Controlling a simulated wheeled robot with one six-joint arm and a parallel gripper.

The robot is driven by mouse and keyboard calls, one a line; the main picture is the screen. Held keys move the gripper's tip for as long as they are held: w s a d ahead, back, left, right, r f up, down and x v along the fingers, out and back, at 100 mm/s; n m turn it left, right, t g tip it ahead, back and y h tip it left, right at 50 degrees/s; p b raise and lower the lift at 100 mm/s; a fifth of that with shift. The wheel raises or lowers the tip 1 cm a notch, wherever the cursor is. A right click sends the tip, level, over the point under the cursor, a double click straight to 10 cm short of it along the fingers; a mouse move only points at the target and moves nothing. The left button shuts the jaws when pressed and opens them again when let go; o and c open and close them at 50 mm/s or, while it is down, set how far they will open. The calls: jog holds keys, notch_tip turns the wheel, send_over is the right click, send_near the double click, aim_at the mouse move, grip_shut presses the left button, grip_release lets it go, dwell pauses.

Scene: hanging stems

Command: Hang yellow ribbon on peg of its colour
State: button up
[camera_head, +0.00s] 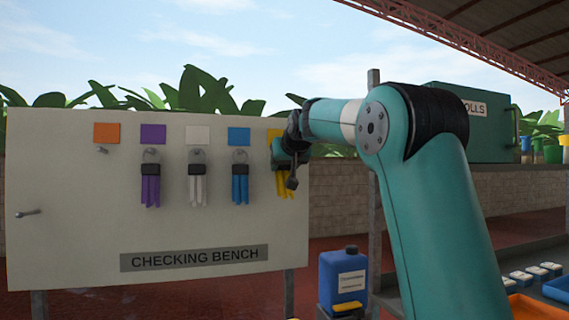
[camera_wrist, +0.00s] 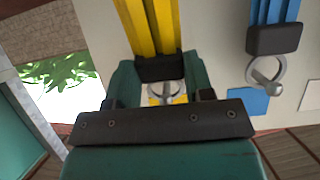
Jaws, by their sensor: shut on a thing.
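The yellow ribbon (camera_head: 285,184) is at the right end of the checking bench board. In the wrist view the yellow ribbon (camera_wrist: 146,27) runs from a black clip (camera_wrist: 162,68) that sits between the fingers of my gripper (camera_wrist: 165,85). A metal ring and a peg (camera_wrist: 167,88) show just beyond the clip, in front of the yellow square (camera_head: 272,134). The ring appears around or right in front of the peg; I cannot tell which. My gripper (camera_head: 290,150) is shut on the clip and hides most of it in the head view.
Purple (camera_head: 150,190), white (camera_head: 197,190) and blue (camera_head: 240,188) ribbons hang on pegs under squares of their colours. The peg (camera_head: 103,151) under the orange square (camera_head: 106,133) is bare. A blue jug (camera_head: 343,275) stands below right of the board (camera_head: 70,220).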

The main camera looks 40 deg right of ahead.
dwell(0.4)
jog(key=o, duration=1)
jog(key=shift+c, duration=0.2)
jog(key=b+v, duration=0.2)
jog(key=v, duration=1.5)
jog(key=shift+s+r+b, duration=0.15)
jog(key=shift+r+b, duration=0.05)
jog(key=shift+b, duration=0.1)
jog(key=shift+a, duration=0.1)
jog(key=s+a+f+n+g+y+p, duration=0.15)
jog(key=a+f+n+g+y, duration=0.45)
jog(key=a+f, duration=1.5)
jog(key=s+a+f+n+g+y, duration=0.2)
jog(key=s+a+f, duration=0.4)
jog(key=s, duration=0.3)
jog(key=s+a+f+n+g+y+p, duration=0.1)
jog(key=s+a+f+n+g, duration=0.2)
jog(key=s+a+f, duration=0.3)
jog(key=s+f+n, duration=0.1)
jog(key=s+f, duration=0.2)
jog(key=shift+s+a+f+y, duration=0.25)
jog(key=shift+s+f+y, duration=0.05)
jog(key=shift+y, duration=0.1)
